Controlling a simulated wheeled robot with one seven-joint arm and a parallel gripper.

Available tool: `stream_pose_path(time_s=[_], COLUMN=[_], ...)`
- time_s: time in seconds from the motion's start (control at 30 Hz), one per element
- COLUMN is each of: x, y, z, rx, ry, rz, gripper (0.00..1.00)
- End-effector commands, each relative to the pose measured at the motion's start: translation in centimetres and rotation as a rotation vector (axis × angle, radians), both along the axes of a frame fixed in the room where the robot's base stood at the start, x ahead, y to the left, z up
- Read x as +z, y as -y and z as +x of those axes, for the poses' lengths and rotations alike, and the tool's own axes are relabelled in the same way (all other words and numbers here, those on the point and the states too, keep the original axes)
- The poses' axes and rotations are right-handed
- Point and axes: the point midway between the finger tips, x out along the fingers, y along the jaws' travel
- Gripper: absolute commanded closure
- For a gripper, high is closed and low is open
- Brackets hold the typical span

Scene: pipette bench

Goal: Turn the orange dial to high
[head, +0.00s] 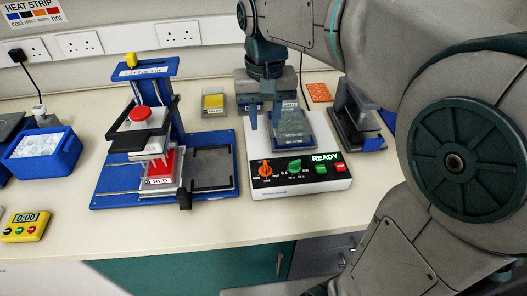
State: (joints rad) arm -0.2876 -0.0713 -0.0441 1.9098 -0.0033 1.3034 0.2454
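The orange dial (265,170) is at the left end of the dark front panel of a white bench device (300,189). Small print surrounds the dial; its pointer setting is too small to read surely. A green dial (294,166) sits to its right. My gripper (265,118) points down above the back left part of the device, behind the orange dial and apart from it. Its two blue fingers look spread with a gap between them, and I see nothing held there.
The panel has a lit READY display (325,157), a green button (321,169) and a red button (340,167). A grey block (292,127) stands on the device top. A blue press stand (110,181) is to the left. The bench front is clear.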

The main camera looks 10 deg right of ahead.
Motion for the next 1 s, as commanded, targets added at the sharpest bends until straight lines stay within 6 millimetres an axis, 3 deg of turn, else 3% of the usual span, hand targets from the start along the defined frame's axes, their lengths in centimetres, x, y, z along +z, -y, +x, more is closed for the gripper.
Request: stream_pose_path(time_s=[0.3, 0.5, 0.7, 1.0], x=[-6.9, -10.3, -11.8, -12.0], y=[0.0, 0.0, 0.0, 0.0], z=[-0.1, -0.1, -0.1, -0.1], rx=[0.001, 0.001, 0.001, 0.001], ry=[-0.005, -0.004, -0.001, 0.000], rz=[-0.001, -0.001, 0.000, 0.000], gripper=[0.70, 0.70, 0.70, 0.70])
